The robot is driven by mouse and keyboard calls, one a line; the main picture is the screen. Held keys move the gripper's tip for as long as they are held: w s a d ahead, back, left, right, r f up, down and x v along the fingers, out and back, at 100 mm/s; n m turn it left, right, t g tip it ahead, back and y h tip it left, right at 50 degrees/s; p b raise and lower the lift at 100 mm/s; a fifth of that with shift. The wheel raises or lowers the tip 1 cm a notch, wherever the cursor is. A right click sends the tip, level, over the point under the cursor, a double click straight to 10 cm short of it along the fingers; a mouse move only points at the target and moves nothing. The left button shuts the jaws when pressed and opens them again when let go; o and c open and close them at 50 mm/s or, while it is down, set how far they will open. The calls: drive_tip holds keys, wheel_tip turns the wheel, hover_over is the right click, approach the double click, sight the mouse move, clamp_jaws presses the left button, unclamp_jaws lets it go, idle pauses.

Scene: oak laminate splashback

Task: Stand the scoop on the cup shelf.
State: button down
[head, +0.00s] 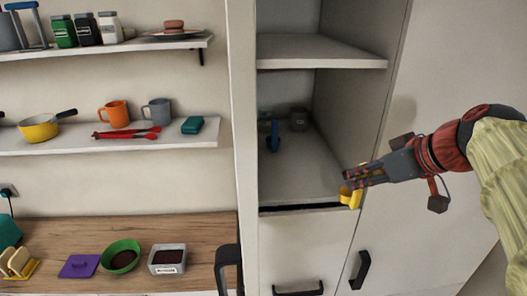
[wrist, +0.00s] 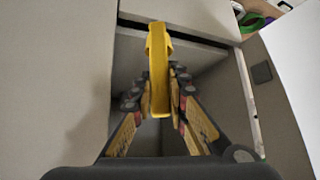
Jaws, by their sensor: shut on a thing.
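My gripper (head: 348,180) is at the right front edge of the tall cabinet's open compartment. It is shut on a yellow thing, which I take for the scoop (head: 352,197). In the wrist view the scoop (wrist: 159,70) is a long yellow piece standing between the two fingers of my gripper (wrist: 160,95). Its far end is hard to make out. A wall shelf (head: 180,137) at the left bears an orange mug (head: 115,113) and a grey mug (head: 157,112); it looks like the cup shelf.
The compartment floor (head: 300,180) is bare in front; a blue thing (head: 273,136) and a grey container (head: 299,119) stand at its back. Red tongs (head: 127,133), a teal block (head: 193,125) and a yellow pan (head: 38,128) share the mug shelf. The worktop (head: 205,230) holds bowls.

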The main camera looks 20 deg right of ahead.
drive_tip(key=w+a+f+p, duration=0.1)
drive_tip(key=w, duration=0.5)
drive_tip(key=w+a+f+p, duration=0.1)
drive_tip(key=w+p, duration=0.1)
drive_tip(key=w, duration=0.4)
drive_tip(key=w+a+p, duration=0.1)
drive_tip(key=w, duration=0.5)
drive_tip(key=shift+a+f, duration=0.35)
drive_tip(key=shift+f, duration=0.4)
drive_tip(key=shift+f, duration=0.25)
drive_tip(key=c, duration=1.8)
unclamp_jaws()
drive_tip(key=shift+r, duration=0.1)
drive_tip(key=shift+o, duration=0.2)
